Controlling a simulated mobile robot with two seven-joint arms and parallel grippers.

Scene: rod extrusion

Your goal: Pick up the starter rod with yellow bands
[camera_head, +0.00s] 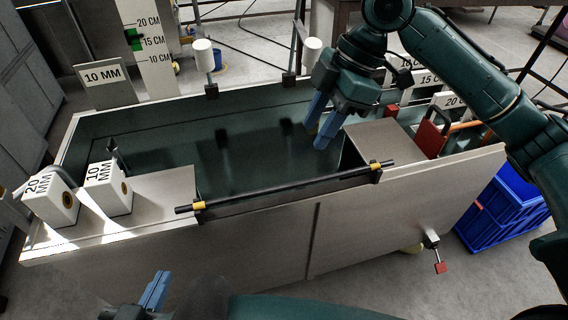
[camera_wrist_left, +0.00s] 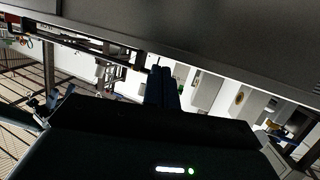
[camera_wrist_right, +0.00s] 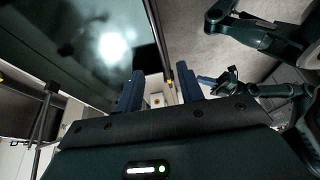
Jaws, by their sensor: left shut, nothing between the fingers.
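The starter rod (camera_head: 290,187) is dark with a yellow band near each end. It lies along the near edge of the tank, over a notch in the wall. In the right wrist view the rod (camera_wrist_right: 154,32) runs lengthwise past the fingertips, a yellow band showing. My right gripper (camera_head: 316,139) is open and empty above the tank, behind and apart from the rod; its fingers also show in the right wrist view (camera_wrist_right: 160,75). My left gripper (camera_head: 160,274) is shut and empty, low in front of the tank; its closed fingers show in the left wrist view (camera_wrist_left: 160,72).
White blocks marked 20 MM (camera_head: 52,202) and 10 MM (camera_head: 108,188) stand on the tank's left ledge. A red-fronted part (camera_head: 431,136) stands at the right end. A blue crate (camera_head: 503,210) is on the floor at right. A valve handle (camera_head: 438,267) sticks out in front.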

